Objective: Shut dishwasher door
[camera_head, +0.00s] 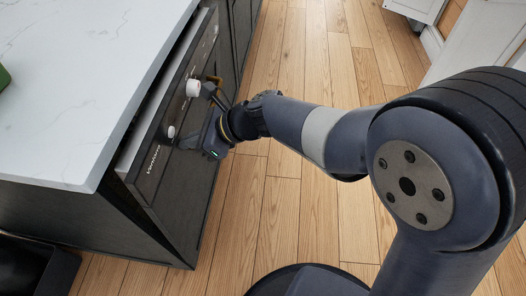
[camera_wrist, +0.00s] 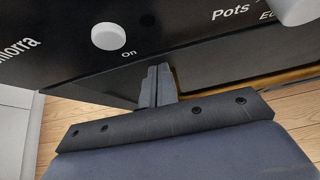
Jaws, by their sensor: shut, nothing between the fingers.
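The dishwasher door (camera_head: 180,110) is a dark panel with white knobs, under the white counter at left in the head view. It looks slightly ajar, with a pale inner edge showing in the gap below the counter. In the wrist view the dark door (camera_wrist: 190,45) fills the top, with a white knob (camera_wrist: 108,36) marked "On". My gripper (camera_head: 188,143) is at the door's front, near the lower knob. In the wrist view its fingers (camera_wrist: 158,72) are together and empty, close against the door; I cannot tell whether they touch it.
The wooden floor (camera_head: 290,190) is clear in front. White open furniture (camera_head: 475,40) stands at the far right. A dark box-like thing (camera_head: 35,268) is at lower left.

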